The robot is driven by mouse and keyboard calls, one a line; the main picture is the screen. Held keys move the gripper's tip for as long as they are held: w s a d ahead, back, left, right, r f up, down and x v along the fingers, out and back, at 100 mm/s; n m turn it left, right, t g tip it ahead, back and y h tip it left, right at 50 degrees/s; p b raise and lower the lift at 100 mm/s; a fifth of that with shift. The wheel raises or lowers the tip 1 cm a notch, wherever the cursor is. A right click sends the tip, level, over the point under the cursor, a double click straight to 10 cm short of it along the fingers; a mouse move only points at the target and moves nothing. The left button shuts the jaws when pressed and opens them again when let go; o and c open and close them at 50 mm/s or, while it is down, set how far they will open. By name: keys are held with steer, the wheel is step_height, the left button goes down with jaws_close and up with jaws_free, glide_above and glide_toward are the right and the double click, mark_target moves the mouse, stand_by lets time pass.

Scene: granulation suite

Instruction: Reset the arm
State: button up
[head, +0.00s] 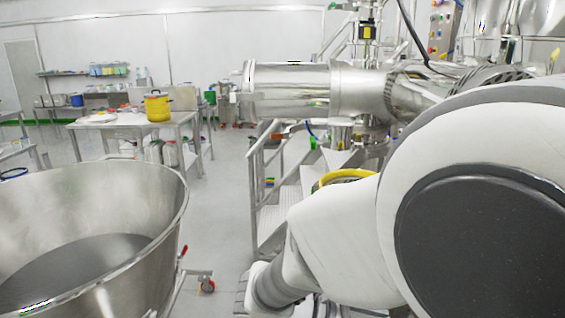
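My white and grey arm fills the right and lower right of the head view. Its large joint with a dark round cap is close to the camera. The arm is bent, with a white link running down and left to a grey-banded section at the bottom edge. My gripper is not visible; the far end of the arm is cut off or hidden.
A large steel bowl (165,215) on a wheeled frame stands at the lower left. Metal steps (270,215) and a steel machine (290,92) stand ahead, behind my arm. A table (125,122) holds a yellow pot (157,108). Grey floor (222,190) is clear between bowl and steps.

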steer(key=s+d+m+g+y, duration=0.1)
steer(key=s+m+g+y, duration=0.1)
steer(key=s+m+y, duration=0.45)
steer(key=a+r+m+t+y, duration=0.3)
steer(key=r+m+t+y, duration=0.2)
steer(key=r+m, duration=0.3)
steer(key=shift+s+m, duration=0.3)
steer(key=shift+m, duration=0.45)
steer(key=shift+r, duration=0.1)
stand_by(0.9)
